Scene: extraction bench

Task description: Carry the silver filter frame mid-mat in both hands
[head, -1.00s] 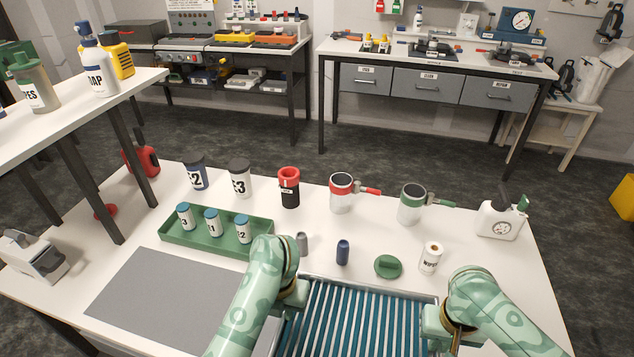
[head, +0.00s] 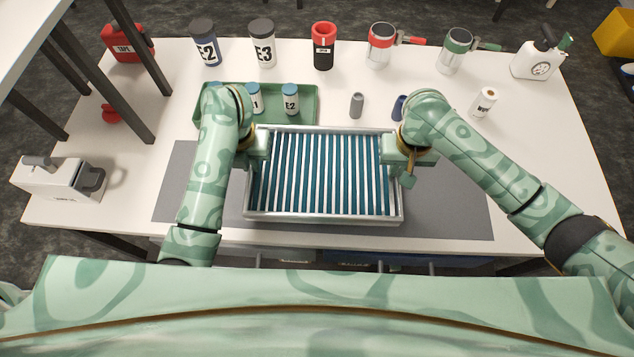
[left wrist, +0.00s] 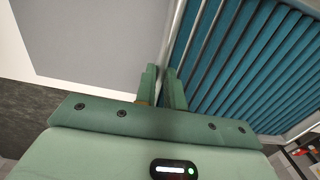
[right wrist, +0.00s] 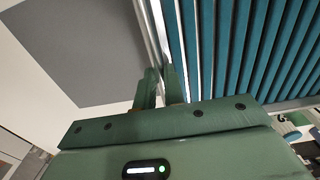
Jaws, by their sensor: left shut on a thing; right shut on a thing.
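The silver filter frame (head: 322,218) has blue pleats and pale bars. It lies level over the middle of the grey mat (head: 455,205), with mat showing on both sides; how high it is above the mat is hard to tell. My left gripper (head: 256,152) is shut on its left rim, and my right gripper (head: 396,160) is shut on its right rim. The wrist views show the left fingers (left wrist: 163,82) and the right fingers (right wrist: 161,82) closed on the rim. The mat under the frame is hidden.
A green tray (head: 308,118) with small jars stands just behind the frame. A grey cylinder (head: 357,105) and a dark blue one (head: 399,107) stand nearby. Larger jars and mugs line the back. A white device (head: 60,180) is at left.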

